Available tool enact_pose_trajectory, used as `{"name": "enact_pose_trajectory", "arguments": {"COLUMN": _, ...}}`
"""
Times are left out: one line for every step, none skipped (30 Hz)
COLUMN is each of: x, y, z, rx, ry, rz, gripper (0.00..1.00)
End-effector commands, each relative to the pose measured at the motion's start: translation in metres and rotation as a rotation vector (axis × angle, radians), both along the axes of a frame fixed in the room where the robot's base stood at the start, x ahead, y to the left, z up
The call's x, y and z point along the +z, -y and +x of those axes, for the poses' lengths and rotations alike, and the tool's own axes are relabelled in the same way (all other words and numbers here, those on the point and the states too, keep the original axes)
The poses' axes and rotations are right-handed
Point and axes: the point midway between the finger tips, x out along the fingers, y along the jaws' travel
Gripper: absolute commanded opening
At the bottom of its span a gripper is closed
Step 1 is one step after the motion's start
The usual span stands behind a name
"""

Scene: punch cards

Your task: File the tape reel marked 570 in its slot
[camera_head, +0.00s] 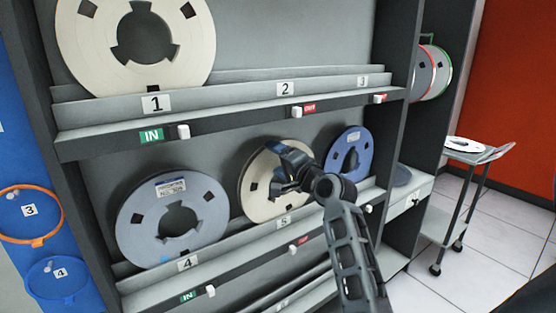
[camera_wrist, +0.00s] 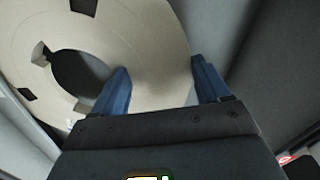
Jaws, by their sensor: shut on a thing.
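A cream tape reel (camera_head: 256,203) stands upright in the lower-row slot labelled 5 (camera_head: 283,221). My gripper (camera_head: 284,180) is at its upper right edge, hiding part of its face. In the wrist view my gripper's blue fingers (camera_wrist: 158,82) are on the cream reel (camera_wrist: 150,28), one in front of its face and one by its outer edge. The gripper is shut on this reel. I cannot read a number on it, and no 570 marking is legible. Whether the reel rests fully on the shelf is hard to tell.
A grey-blue reel (camera_head: 192,201) stands in slot 4, a blue reel (camera_head: 344,170) to the right of the cream one. Another cream reel (camera_head: 190,50) is above slot 1; slots 2 (camera_head: 285,88) and 3 look empty. A cart (camera_head: 487,156) holding a white reel stands far right.

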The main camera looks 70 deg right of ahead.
Motion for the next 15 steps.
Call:
{"name": "enact_pose_trajectory", "arguments": {"x": 0.0004, "y": 0.0, "z": 0.0, "rx": -0.001, "ry": 0.003, "rz": -0.003, "gripper": 0.21}}
{"name": "enact_pose_trajectory", "arguments": {"x": -0.0002, "y": 0.0, "z": 0.0, "rx": -0.001, "ry": 0.003, "rz": -0.003, "gripper": 0.21}}
{"name": "enact_pose_trajectory", "arguments": {"x": -0.001, "y": 0.0, "z": 0.0, "rx": -0.001, "ry": 0.003, "rz": -0.003, "gripper": 0.21}}
{"name": "enact_pose_trajectory", "arguments": {"x": -0.0017, "y": 0.0, "z": 0.0, "rx": -0.001, "ry": 0.003, "rz": -0.003, "gripper": 0.21}}
{"name": "enact_pose_trajectory", "arguments": {"x": -0.0023, "y": 0.0, "z": 0.0, "rx": -0.001, "ry": 0.003, "rz": -0.003, "gripper": 0.21}}
{"name": "enact_pose_trajectory", "arguments": {"x": -0.0031, "y": 0.0, "z": 0.0, "rx": -0.001, "ry": 0.003, "rz": -0.003, "gripper": 0.21}}
{"name": "enact_pose_trajectory", "arguments": {"x": -0.0037, "y": 0.0001, "z": -0.0001, "rx": -0.001, "ry": 0.003, "rz": -0.003, "gripper": 0.21}}
{"name": "enact_pose_trajectory", "arguments": {"x": -0.0044, "y": 0.0001, "z": 0.0, "rx": -0.001, "ry": 0.003, "rz": -0.003, "gripper": 0.21}}
{"name": "enact_pose_trajectory", "arguments": {"x": -0.0052, "y": 0.0001, "z": 0.0, "rx": -0.001, "ry": 0.003, "rz": -0.003, "gripper": 0.21}}
{"name": "enact_pose_trajectory", "arguments": {"x": -0.0058, "y": 0.0001, "z": 0.0, "rx": -0.001, "ry": 0.003, "rz": -0.003, "gripper": 0.21}}
{"name": "enact_pose_trajectory", "arguments": {"x": -0.0065, "y": 0.0001, "z": 0.0, "rx": -0.001, "ry": 0.003, "rz": -0.003, "gripper": 0.21}}
{"name": "enact_pose_trajectory", "arguments": {"x": -0.0073, "y": 0.0001, "z": 0.0, "rx": -0.001, "ry": 0.003, "rz": -0.003, "gripper": 0.21}}
{"name": "enact_pose_trajectory", "arguments": {"x": -0.0079, "y": 0.0001, "z": 0.0, "rx": -0.001, "ry": 0.003, "rz": -0.003, "gripper": 0.21}}
{"name": "enact_pose_trajectory", "arguments": {"x": -0.0086, "y": 0.0001, "z": 0.0, "rx": -0.001, "ry": 0.003, "rz": -0.003, "gripper": 0.21}}
{"name": "enact_pose_trajectory", "arguments": {"x": -0.0094, "y": 0.0001, "z": 0.0, "rx": -0.001, "ry": 0.003, "rz": -0.003, "gripper": 0.21}}
